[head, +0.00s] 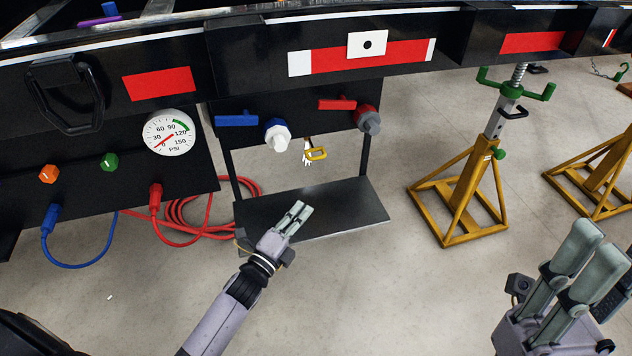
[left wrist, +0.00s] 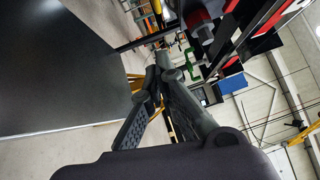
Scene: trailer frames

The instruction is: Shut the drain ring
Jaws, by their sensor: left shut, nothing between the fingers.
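A small yellow ring (head: 317,154), which looks like the drain ring, hangs under the trailer behind the black panel, with a small white piece beside it. My left gripper (head: 298,210) is shut and empty, above the black shelf and below and in front of the ring, apart from it. In the left wrist view its fingertips (left wrist: 160,72) meet; I cannot make out the ring there. My right gripper (head: 598,250) is at the lower right, far from the ring. Its fingers lie side by side, and I cannot tell whether they touch.
The black shelf (head: 340,205) hangs under the panel on side struts. A blue handle (head: 236,121), a white knob (head: 277,134), a red handle (head: 337,104) and a red-grey fitting (head: 368,119) sit above. A pressure gauge (head: 168,132) and red hose (head: 186,232) are left, a yellow stand (head: 460,200) right.

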